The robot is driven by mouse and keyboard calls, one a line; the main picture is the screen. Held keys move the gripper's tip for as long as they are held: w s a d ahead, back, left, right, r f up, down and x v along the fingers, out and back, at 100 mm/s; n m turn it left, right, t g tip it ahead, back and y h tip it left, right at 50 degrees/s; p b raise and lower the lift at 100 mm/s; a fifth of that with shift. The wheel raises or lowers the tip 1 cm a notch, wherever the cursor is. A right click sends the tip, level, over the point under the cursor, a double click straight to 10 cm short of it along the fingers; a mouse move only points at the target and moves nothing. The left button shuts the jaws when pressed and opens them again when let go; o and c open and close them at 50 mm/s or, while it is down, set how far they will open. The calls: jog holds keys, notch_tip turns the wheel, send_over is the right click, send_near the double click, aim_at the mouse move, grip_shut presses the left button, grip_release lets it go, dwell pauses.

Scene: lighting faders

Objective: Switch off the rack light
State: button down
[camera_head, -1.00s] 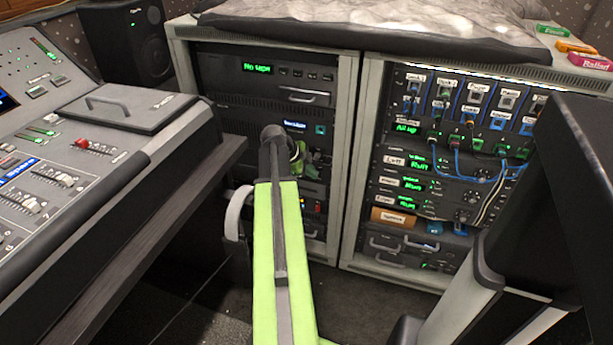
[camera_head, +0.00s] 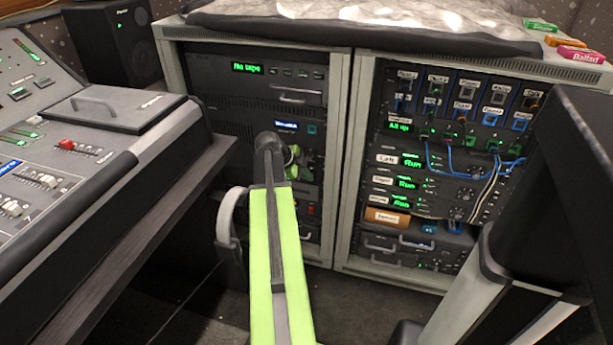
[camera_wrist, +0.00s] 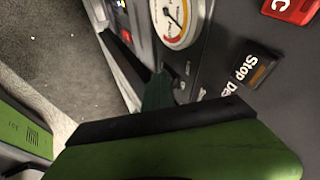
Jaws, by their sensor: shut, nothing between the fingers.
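My gripper (camera_head: 292,158) is at the far end of my green arm, in front of the left rack (camera_head: 341,150). It is mostly hidden behind the arm in the head view. In the wrist view my gripper (camera_wrist: 160,90) shows as a dark, narrow tip below a round gauge (camera_wrist: 177,20); it is shut and empty. I cannot tell whether it touches the panel. The rack light and its switch cannot be clearly told apart from the other controls. The left rack has a green "No tape" display (camera_head: 247,68) and a small blue-lit display (camera_head: 286,126) lower down.
The right rack (camera_head: 347,215) holds patch cables and several green displays. A mixing console (camera_head: 90,160) juts in from the left. A headphone-like band (camera_head: 230,215) hangs by its edge. The wrist view shows a "Stop" label (camera_wrist: 252,70) and a red block (camera_wrist: 290,8).

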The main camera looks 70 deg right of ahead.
jog(key=shift+s+d+r+p, duration=0.1)
jog(key=shift+d+r+p, duration=0.1)
jog(key=shift+r+p, duration=0.7)
jog(key=shift+r, duration=0.1)
jog(key=p+v, duration=0.8)
jog(key=v, duration=0.2)
